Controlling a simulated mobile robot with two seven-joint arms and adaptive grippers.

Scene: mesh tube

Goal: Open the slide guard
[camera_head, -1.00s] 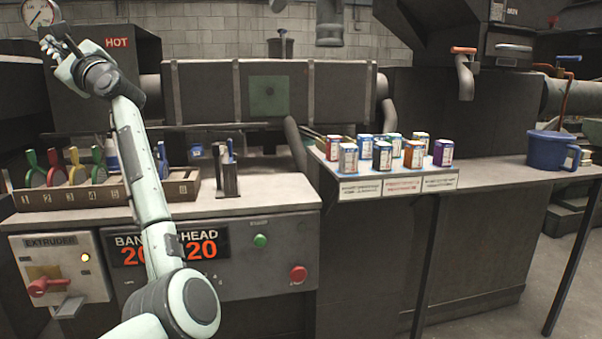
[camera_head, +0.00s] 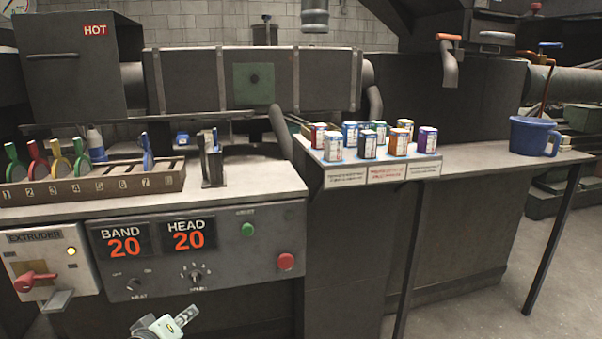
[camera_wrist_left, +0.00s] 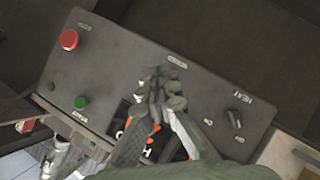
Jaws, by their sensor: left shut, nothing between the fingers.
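No part in view is labelled as a slide guard. A dark box marked HOT (camera_head: 75,75) stands at the upper left of the head view, with a thin handle bar (camera_head: 50,56) across its front face. I cannot tell for sure whether this front is the guard. My left gripper (camera_wrist_left: 160,78) shows in the left wrist view, its fingers together and empty, over the grey control panel (camera_wrist_left: 110,70). In the head view only a pale piece of my arm shows at the bottom edge, below the panel and well away from the box. My right gripper is not recognisable.
The bench holds a numbered rack (camera_head: 95,187) of coloured tools and a dark stand (camera_head: 212,160). Several small cans stand on a labelled shelf (camera_head: 345,178). A blue mug (camera_head: 533,137) is at the right. The panel has a red button (camera_head: 286,262) and dials.

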